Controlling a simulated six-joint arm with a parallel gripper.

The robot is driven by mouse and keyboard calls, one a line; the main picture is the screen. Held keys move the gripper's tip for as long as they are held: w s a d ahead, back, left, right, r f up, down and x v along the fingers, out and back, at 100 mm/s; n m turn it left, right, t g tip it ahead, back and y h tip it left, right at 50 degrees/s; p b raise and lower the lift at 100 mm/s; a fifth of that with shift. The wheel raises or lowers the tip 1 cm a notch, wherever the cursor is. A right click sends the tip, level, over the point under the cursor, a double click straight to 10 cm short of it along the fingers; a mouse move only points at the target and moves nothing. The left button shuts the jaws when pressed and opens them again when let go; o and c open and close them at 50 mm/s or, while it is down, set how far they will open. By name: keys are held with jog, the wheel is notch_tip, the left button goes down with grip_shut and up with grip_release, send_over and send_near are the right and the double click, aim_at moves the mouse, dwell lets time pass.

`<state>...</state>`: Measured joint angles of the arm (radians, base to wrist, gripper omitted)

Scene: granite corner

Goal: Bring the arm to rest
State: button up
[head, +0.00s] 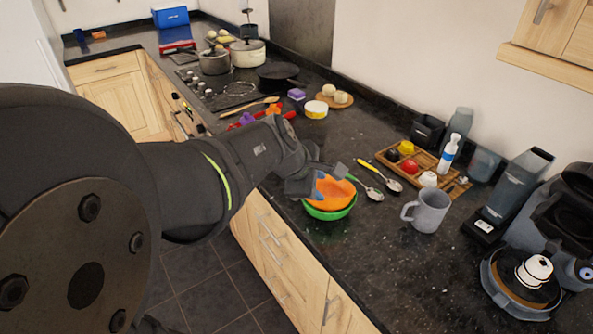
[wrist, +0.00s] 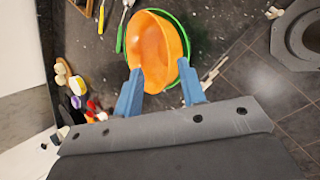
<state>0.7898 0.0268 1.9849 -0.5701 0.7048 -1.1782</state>
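My gripper (head: 319,180) is at the counter's front edge, over an orange bowl (head: 335,193) that sits in a green bowl (head: 330,214). In the wrist view, the two blue-grey fingers of my gripper (wrist: 160,68) are spread wide, with part of the orange bowl (wrist: 155,42) showing between them. The green bowl's rim (wrist: 187,30) shows around one side of it. I see no finger closed on the bowl wall; whether a finger touches it, I cannot tell.
Two spoons (head: 384,177) lie just right of the bowls. A grey mug (head: 427,210), a wooden tray (head: 423,160) and a coffee machine (head: 545,240) stand further right. Pots (head: 247,52) and a pan (head: 278,74) are at the back. Floor lies below the counter's front.

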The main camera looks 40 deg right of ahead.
jog(key=v, duration=0.6)
jog(key=x, duration=1)
jog(key=shift+o, duration=0.4)
jog(key=shift+r, duration=0.15)
jog(key=shift+w+r, duration=0.15)
jog(key=shift+r, duration=0.05)
jog(key=w+a+r+g+y, duration=0.2)
jog(key=a+r, duration=0.5)
jog(key=r, duration=0.5)
jog(key=shift+w+a, duration=0.25)
